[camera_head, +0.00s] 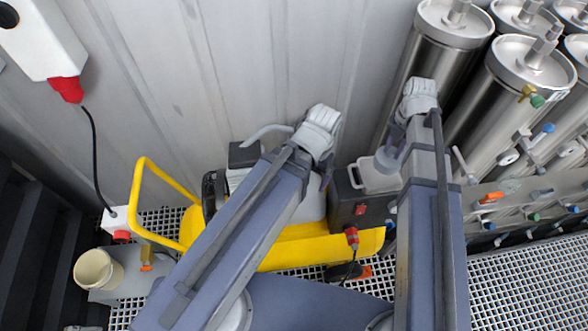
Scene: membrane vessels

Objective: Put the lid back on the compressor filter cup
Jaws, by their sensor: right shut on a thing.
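The yellow compressor (290,251) stands on the grating against the wall, partly hidden behind my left arm. My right gripper (391,146) is over its right end, shut on a small grey round piece (386,162) that looks like the lid. The piece shows just above or beside a light grey open-topped part (374,181) on a dark box; I cannot tell whether they touch. I cannot clearly make out the filter cup. My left gripper (326,181) is above the compressor's middle, mostly hidden by its own wrist; its opening cannot be seen.
A yellow tube handle (142,190) rises at the compressor's left. A cream cup (97,268) is at the lower left. A red-plugged box with a black cable (42,40) hangs upper left. Steel vessels (455,25) and a valve rack (525,192) crowd the right. Bare grating (530,280) lies lower right.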

